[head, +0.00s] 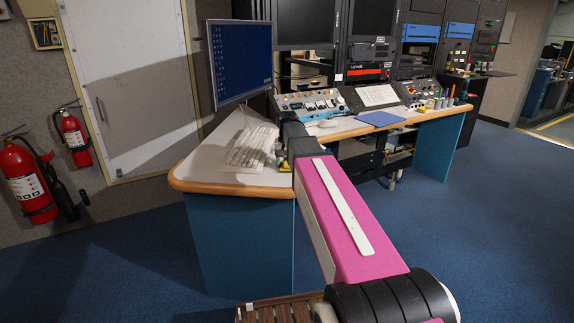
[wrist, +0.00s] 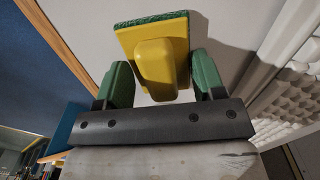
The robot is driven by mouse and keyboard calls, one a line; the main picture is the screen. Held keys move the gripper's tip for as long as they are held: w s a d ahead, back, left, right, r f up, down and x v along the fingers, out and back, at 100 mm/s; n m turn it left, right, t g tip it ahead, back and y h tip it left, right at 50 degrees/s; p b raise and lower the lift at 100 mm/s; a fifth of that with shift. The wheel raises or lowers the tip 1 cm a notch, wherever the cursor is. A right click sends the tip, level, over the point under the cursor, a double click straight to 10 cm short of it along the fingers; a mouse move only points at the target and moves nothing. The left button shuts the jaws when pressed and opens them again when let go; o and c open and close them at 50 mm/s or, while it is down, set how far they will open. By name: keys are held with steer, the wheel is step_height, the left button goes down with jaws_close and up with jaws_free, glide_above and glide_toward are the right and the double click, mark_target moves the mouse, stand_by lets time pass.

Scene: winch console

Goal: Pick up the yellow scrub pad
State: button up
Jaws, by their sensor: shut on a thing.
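The yellow scrub pad (wrist: 139,38) shows at the top middle of the wrist view, a flat yellow slab with a green scouring face and a raised yellow grip block. My gripper (wrist: 163,78) has its two green fingers on either side of the grip block and is shut on the pad. The pad's green face points away from the wrist camera. In the head view my pink arm reaches over the desk and hides most of the gripper. A small yellow and green patch (head: 284,166) shows beside the arm's end, near the desk edge.
A white keyboard (head: 250,148) lies just left of my gripper on the white desk (head: 207,165), with a monitor (head: 240,60) behind it. A control panel (head: 308,105), a blue mat (head: 380,119) and several small bottles stand farther right. Open blue carpet lies in front.

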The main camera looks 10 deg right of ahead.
steer(key=shift+r, duration=0.15)
steer(key=shift+r, duration=0.6)
step_height(320, 180, up, 2)
steer(key=shift+r, duration=0.2)
steer(key=s+a+r, duration=0.6)
steer(key=a+r, duration=0.1)
steer(key=a, duration=0.2)
steer(key=shift+s+a, duration=0.25)
steer(key=shift+a, duration=0.1)
